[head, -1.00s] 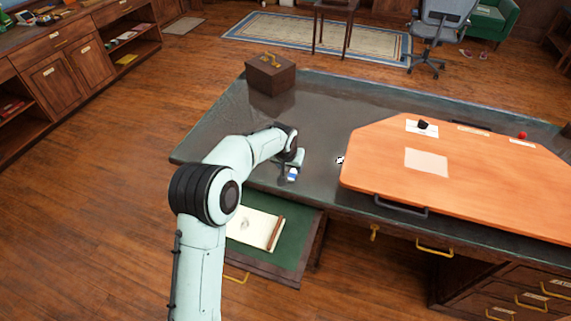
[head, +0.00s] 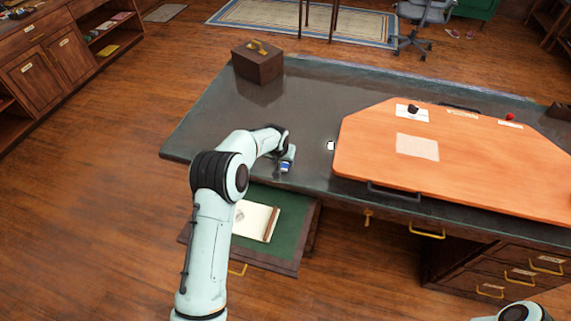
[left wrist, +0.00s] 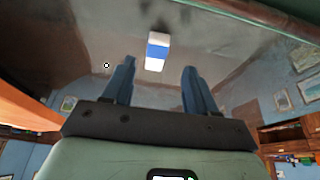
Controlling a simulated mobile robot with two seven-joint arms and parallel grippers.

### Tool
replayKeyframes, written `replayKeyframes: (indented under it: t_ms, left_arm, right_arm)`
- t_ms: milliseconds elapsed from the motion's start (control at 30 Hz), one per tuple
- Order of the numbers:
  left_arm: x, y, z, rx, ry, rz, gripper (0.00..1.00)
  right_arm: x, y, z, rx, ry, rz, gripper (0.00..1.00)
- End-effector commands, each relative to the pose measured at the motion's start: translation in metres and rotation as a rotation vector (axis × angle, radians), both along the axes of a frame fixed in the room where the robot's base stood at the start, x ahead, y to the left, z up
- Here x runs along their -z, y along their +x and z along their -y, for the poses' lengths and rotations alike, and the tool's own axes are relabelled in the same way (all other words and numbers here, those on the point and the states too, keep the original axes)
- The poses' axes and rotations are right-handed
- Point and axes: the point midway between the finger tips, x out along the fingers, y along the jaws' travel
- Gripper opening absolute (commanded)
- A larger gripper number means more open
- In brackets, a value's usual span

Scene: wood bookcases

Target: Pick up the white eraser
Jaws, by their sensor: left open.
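A white block with a blue band, which looks like the eraser (left wrist: 157,52), lies on the dark desk top in the left wrist view. It shows between and just past the fingertips of my left gripper (left wrist: 158,65), which is open and empty. In the head view my left gripper (head: 286,163) is low over the desk's near left part. A small blue and white patch shows at its tip; I cannot tell there whether it is the eraser. My right gripper is out of view.
The dark desk (head: 225,120) carries an orange board (head: 460,180) on its right and a wooden box (head: 257,63) at the back left. A small white thing (head: 330,145) lies beside the board. An open drawer (head: 290,245) with a book juts out in front.

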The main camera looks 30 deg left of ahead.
Motion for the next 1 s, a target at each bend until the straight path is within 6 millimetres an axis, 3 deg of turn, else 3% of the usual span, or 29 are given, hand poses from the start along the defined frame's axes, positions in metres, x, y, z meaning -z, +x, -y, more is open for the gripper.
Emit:
replayKeyframes:
  t_ms: [233, 533, 567, 700, 733, 1000]
  left_arm:
    - [0.031, 0.015, 0.002, 0.0, 0.0, 0.0, 0.57]
    - [0.038, 0.016, 0.001, 0.0, 0.0, 0.0, 0.57]
    - [0.038, 0.016, 0.001, 0.0, 0.0, 0.0, 0.51]
    - [0.038, 0.016, 0.001, 0.0, 0.0, -0.001, 0.05]
    - [0.038, 0.016, 0.001, 0.0, 0.0, -0.001, 0.0]
    - [0.037, 0.016, 0.001, 0.0, 0.0, 0.0, 0.0]
  right_arm:
    - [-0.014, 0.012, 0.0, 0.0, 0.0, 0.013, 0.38]
    - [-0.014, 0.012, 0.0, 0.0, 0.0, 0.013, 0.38]
    - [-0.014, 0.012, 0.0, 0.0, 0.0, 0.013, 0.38]
    - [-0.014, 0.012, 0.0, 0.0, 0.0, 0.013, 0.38]
    - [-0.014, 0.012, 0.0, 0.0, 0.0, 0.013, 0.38]
    - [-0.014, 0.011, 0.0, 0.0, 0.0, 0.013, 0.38]
